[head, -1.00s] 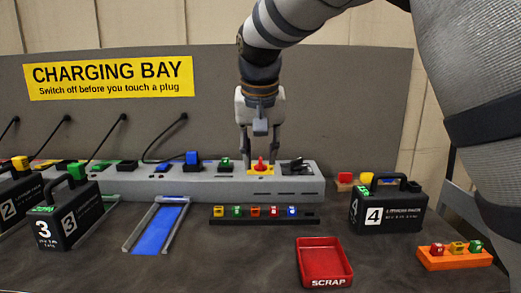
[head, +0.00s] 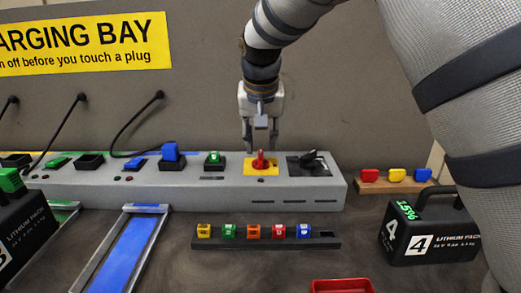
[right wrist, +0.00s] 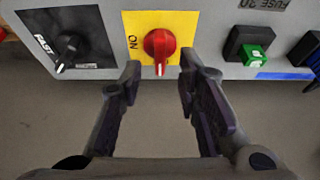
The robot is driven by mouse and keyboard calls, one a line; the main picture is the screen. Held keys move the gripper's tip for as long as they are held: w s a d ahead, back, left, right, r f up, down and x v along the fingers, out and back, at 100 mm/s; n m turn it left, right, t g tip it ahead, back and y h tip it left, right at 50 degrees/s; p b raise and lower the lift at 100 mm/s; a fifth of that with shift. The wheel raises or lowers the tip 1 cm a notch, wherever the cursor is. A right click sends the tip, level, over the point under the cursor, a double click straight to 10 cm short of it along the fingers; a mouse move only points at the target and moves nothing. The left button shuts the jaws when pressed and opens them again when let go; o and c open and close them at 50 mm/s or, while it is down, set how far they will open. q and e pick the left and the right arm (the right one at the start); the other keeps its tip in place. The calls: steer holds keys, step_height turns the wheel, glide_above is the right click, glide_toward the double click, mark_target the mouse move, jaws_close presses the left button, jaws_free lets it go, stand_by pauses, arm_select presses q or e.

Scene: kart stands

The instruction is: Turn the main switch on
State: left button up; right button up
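The main switch (head: 260,161) is a red knob on a yellow plate (head: 247,170) on top of the grey charging unit. In the right wrist view the red knob (right wrist: 158,44) has its white pointer towards my gripper, and the word ON is printed on the plate at its left side. My right gripper (head: 261,147) comes down from above, just over the knob. In the right wrist view my gripper (right wrist: 160,78) is open, one finger on each side of the knob's line, with nothing between them. Contact with the knob cannot be told. My left gripper is out of view.
A black FAST dial (head: 309,160) sits right of the switch. A green fuse (head: 213,157) sits left of it. In front are a rack (head: 262,243) of coloured fuses, a red tray (head: 341,286) and battery pack 4 (head: 437,240).

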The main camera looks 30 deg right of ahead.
mark_target(261, 154)
steer(key=x, duration=0.4)
jaws_close()
